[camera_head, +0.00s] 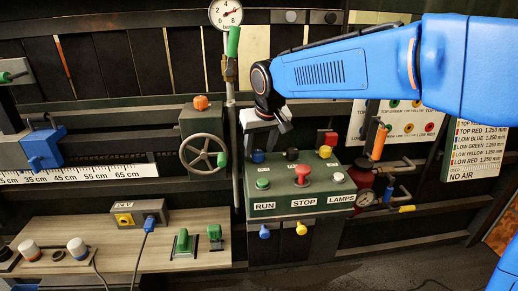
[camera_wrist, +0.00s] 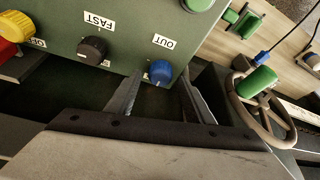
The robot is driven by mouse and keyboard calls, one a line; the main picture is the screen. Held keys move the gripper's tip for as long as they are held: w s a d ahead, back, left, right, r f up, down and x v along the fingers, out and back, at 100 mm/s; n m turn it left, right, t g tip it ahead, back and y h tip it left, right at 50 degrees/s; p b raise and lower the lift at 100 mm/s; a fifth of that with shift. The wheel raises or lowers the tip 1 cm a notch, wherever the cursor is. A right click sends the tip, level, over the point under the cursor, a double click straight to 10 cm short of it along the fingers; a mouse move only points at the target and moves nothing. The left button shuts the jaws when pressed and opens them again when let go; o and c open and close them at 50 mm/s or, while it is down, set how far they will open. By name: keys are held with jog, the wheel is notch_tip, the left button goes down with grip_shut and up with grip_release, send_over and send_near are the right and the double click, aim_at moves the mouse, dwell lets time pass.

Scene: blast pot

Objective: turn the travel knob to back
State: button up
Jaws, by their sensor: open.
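A dark green control box (camera_head: 300,205) stands in the middle of the head view. Blue (camera_head: 258,156), black (camera_head: 292,154) and yellow (camera_head: 325,152) knobs sit along its upper part. In the wrist view, the blue knob (camera_wrist: 160,71) has an OUT label beside it, and the black knob (camera_wrist: 93,48) has a FAST label. No label reading travel or back is legible. My gripper (camera_wrist: 160,80) is open, with its fingers on either side of the blue knob in the wrist view; contact cannot be told. In the head view, my gripper (camera_head: 275,128) is above the box.
The box also has a green RUN button (camera_head: 262,184), a red STOP button (camera_head: 302,174) and a white lamps button (camera_head: 338,177). A handwheel (camera_head: 203,153) is left of it.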

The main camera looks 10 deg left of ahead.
jog(key=v, duration=1.6)
jog(key=shift+s+r, duration=0.2)
jog(key=shift+r, duration=0.15)
jog(key=shift+d, duration=0.15)
jog(key=s+d+f+m+h, duration=0.15)
jog(key=s+d+f, duration=0.25)
jog(key=d, duration=0.8)
jog(key=s+d+f+m+y, duration=0.15)
jog(key=s+d+f, duration=0.25)
jog(key=d, duration=0.8)
jog(key=s+d+f+m+t+h, duration=0.1)
jog(key=s+d+f+m+h, duration=0.1)
jog(key=s+d+f, duration=1.1)
notch_tip(320, 180, down, 3)
jog(key=s+m, duration=0.1)
jog(key=s, duration=0.1)
jog(key=shift+s+d, duration=0.2)
jog(key=shift+s, duration=0.15)
